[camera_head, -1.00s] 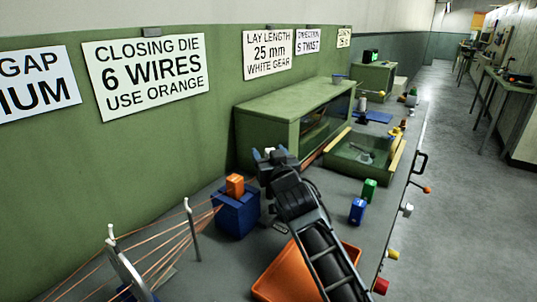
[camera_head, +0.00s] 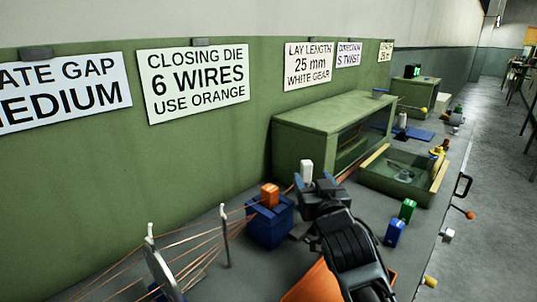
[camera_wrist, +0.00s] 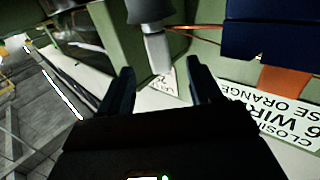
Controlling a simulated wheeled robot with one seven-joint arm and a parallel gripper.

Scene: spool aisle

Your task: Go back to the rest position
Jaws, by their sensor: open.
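My gripper (camera_head: 316,186) is raised over the bench to the right of the blue block. In the wrist view my gripper (camera_wrist: 163,78) is open, with its two dark fingers apart and nothing held between them. A white post (camera_head: 306,170) shows just behind my gripper in the head view. In the wrist view the white post (camera_wrist: 158,52), with a dark grey base, appears beyond the gap between the fingers; I cannot tell how far. The arm hides part of the bench and the post's lower end.
A blue block (camera_head: 268,226) with an orange die (camera_head: 270,195) and copper wires stands left of my gripper. Blue (camera_head: 395,232) and green (camera_head: 407,210) blocks stand right. An orange tray (camera_head: 312,284) lies under the arm. A green cabinet (camera_head: 300,150) stands behind.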

